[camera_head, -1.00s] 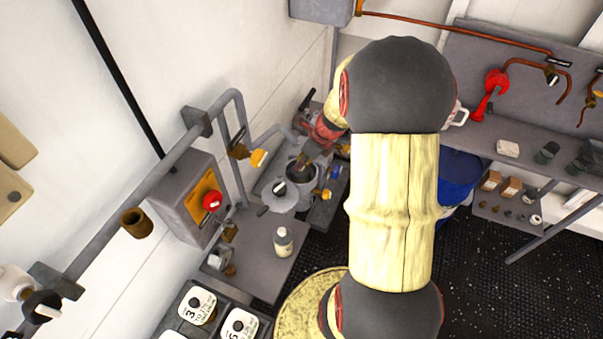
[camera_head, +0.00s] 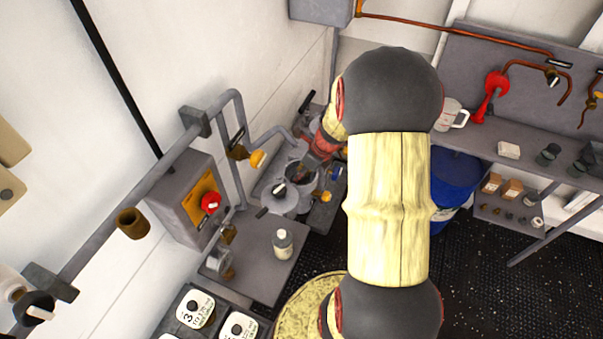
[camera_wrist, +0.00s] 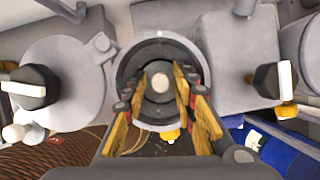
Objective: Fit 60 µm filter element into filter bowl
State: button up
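The filter bowl (camera_wrist: 124,68) is a round grey cup, open at the top, under my gripper in the wrist view. It also shows beside the wall in the head view (camera_head: 290,170). My gripper (camera_wrist: 160,88) points down over the bowl, its two yellow-and-dark fingers apart and their tips within the rim outline. Between the tips is a dark round part with a pale disc at its centre (camera_wrist: 160,82). I cannot tell whether this is the filter element or the bowl's inside, or whether the fingers touch it. No separate filter element is clearly identifiable.
A round grey lid-like part with a black-and-white handle (camera_wrist: 28,87) lies left of the bowl in the wrist view; another such handle (camera_wrist: 272,80) is at right. A bottle (camera_head: 283,243) stands on the grey bench (camera_head: 262,262). A blue drum (camera_head: 455,178) is beyond my arm.

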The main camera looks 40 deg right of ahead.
jog(key=shift+o, duration=0.8)
jog(key=shift+r, duration=0.1)
jog(key=shift+r, duration=0.3)
jog(key=p+v, duration=0.2)
jog(key=v, duration=0.9)
jog(key=shift+s+r, duration=0.2)
jog(key=shift+s, duration=0.1)
